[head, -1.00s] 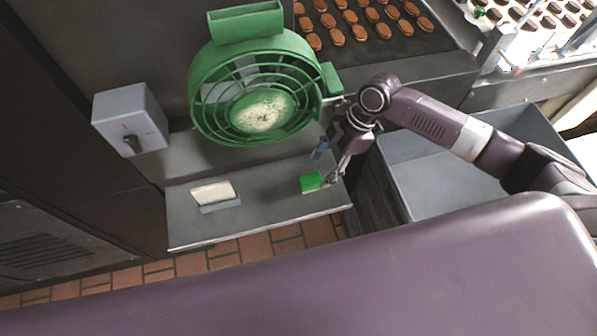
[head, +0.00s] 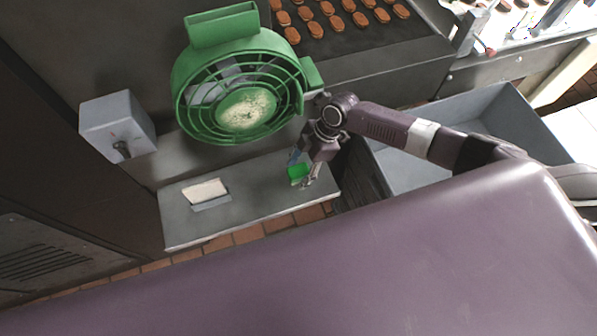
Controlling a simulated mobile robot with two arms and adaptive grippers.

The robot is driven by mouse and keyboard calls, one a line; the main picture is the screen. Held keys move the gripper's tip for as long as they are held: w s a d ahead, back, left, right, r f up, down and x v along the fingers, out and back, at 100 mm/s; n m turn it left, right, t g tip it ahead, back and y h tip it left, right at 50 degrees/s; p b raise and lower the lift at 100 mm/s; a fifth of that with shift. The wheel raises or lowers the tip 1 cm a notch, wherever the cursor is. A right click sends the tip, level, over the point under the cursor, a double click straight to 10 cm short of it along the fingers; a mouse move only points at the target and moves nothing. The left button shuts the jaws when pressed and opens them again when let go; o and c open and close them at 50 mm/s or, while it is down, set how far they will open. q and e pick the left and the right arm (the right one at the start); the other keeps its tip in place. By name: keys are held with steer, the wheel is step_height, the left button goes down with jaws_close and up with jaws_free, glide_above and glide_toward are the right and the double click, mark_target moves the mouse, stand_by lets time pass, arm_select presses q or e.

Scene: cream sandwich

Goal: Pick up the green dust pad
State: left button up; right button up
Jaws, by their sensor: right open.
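The green dust pad (head: 298,172) lies near the right end of the grey metal shelf (head: 255,197). My right gripper (head: 302,175) is over the pad, with its fingers apart. One bluish finger shows on the pad's left side and a grey finger on its right side. The gripper partly covers the pad, and I cannot tell whether the fingers touch it. My left gripper is not in view.
A green fan (head: 243,88) stands behind the shelf, close to my right gripper. A white pad on a grey holder (head: 207,193) lies at the shelf's left. A grey switch box (head: 118,124) is on the left. A grey bin (head: 500,112) stands at the right.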

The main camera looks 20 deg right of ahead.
steer(key=c, duration=1.2)
steer(key=shift+c, duration=0.2)
steer(key=shift+w+d+r, duration=0.1)
steer(key=shift+d+r, duration=0.2)
steer(key=shift+d, duration=0.1)
steer(key=d+r+b, duration=0.2)
steer(key=d+r, duration=0.1)
steer(key=d, duration=0.3)
steer(key=d+r+b, duration=0.2)
steer(key=d+r, duration=0.2)
steer(key=d, duration=0.3)
steer(key=shift+w+r+b, duration=0.2)
steer(key=shift+r+b, duration=0.05)
steer(key=shift+b, duration=0.15)
steer(key=shift+d, duration=0.1)
